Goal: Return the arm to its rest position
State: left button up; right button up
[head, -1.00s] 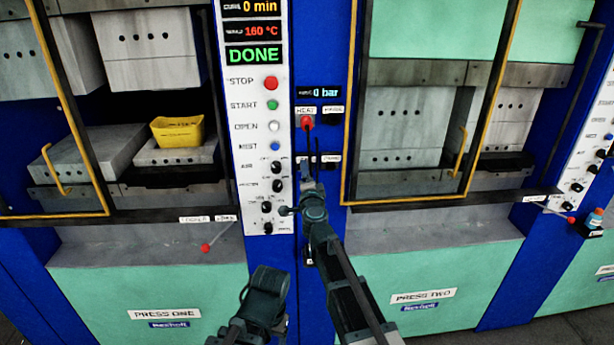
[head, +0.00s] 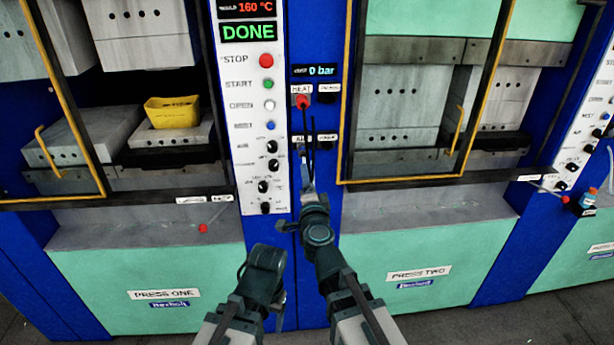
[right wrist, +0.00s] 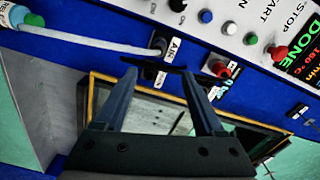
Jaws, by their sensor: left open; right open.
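My right gripper (head: 309,150) reaches up in front of the blue column between the two presses, below the red HEAT knob (head: 303,101). In the right wrist view its two fingers (right wrist: 160,85) are apart, with nothing held between them. A thin dark bar crosses at the fingertips there; I cannot tell whether they touch it. The AIR label (right wrist: 174,45) lies just beyond. My left gripper (head: 264,262) is low in the head view, in front of the press fronts and left of my right arm. Its fingertips are hard to make out, and it holds nothing visible.
A control panel (head: 255,180) with buttons and knobs stands left of my right gripper; its display reads DONE. Press one at left holds a yellow bin (head: 172,112). Press two (head: 430,250) is at right. A small bottle (head: 588,198) stands far right.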

dwell(0.4)
jog(key=s+a+f+n+g+y, duration=0.3)
jog(key=f+n+g, duration=0.1)
jog(key=f+n, duration=0.25)
jog(key=s+a+f+n+g+y, duration=0.25)
jog(key=f+n+g+y, duration=0.2)
jog(key=n, duration=0.25)
jog(key=s+d+f+n+g+h, duration=0.1)
jog(key=s+d+f+g+h, duration=0.35)
jog(key=s+d, duration=0.3)
jog(key=s+d+f+g+h, duration=0.3)
jog(key=s+d+f+g, duration=0.1)
jog(key=s+d+f, duration=0.3)
jog(key=s+a+n+g+h, duration=0.1)
jog(key=s+a+n, duration=0.3)
jog(key=a, duration=0.5)
jog(key=shift+s+a+r+h, duration=0.3)
jog(key=shift+s, duration=0.9)
